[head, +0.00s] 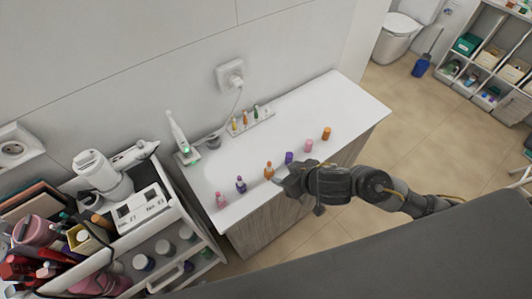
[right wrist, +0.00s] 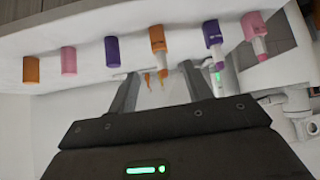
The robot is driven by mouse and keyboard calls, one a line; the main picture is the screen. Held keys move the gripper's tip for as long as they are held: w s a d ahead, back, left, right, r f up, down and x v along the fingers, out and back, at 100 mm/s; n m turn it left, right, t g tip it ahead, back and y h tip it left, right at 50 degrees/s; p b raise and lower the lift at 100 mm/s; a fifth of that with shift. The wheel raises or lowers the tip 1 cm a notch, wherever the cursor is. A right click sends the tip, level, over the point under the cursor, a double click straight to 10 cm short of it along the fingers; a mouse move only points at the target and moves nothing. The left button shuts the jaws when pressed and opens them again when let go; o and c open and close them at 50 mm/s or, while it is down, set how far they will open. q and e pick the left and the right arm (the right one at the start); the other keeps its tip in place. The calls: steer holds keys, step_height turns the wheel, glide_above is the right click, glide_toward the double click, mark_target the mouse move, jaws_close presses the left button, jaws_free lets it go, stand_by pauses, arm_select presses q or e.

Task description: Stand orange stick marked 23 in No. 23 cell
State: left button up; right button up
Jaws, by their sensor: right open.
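An orange stick (head: 268,170) stands upright on the white counter, and it also shows between the finger lines in the right wrist view (right wrist: 157,40). Its marking is too small to read. A white two-cell holder (head: 140,206) with number labels sits on the cart at left; the right label seems to read No. 23.
A small rack (head: 250,122), a toothbrush (head: 178,138) and a crowded cosmetics cart are nearby.

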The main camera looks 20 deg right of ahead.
mark_target(271, 171)
steer(key=b+x, duration=0.2)
steer(key=x, duration=0.3)
steer(key=shift+w+r, duration=0.1)
steer(key=shift+b+x, duration=0.35)
steer(key=shift+x, duration=2.3)
steer(key=shift+c, duration=0.8)
steer(key=c, duration=0.9)
